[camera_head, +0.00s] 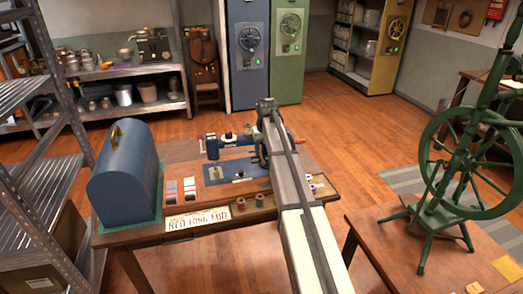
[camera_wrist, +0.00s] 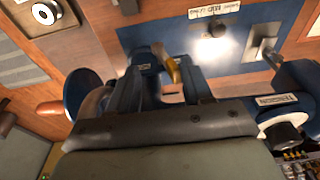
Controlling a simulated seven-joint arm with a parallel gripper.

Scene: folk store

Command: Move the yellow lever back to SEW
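The yellow lever (camera_wrist: 174,68) shows in the wrist view as a short curved yellow piece on the blue sewing machine. My gripper (camera_wrist: 163,70) reaches toward it, with its two dark fingers apart on either side of the lever. I cannot tell whether either finger touches it. The lever's base and the SEW mark cannot be made out. In the head view the blue sewing machine (camera_head: 213,146) stands on a wooden table; my arm covers part of it and hides the lever and my fingertips.
A blue domed case (camera_head: 127,177) stands at the table's left. A blue plate with a small metal lever (camera_wrist: 268,52) lies beside the machine, and a dial labelled TENSION (camera_wrist: 284,135) is close to my gripper's right. Thread spools (camera_head: 241,203) sit at the table's front edge.

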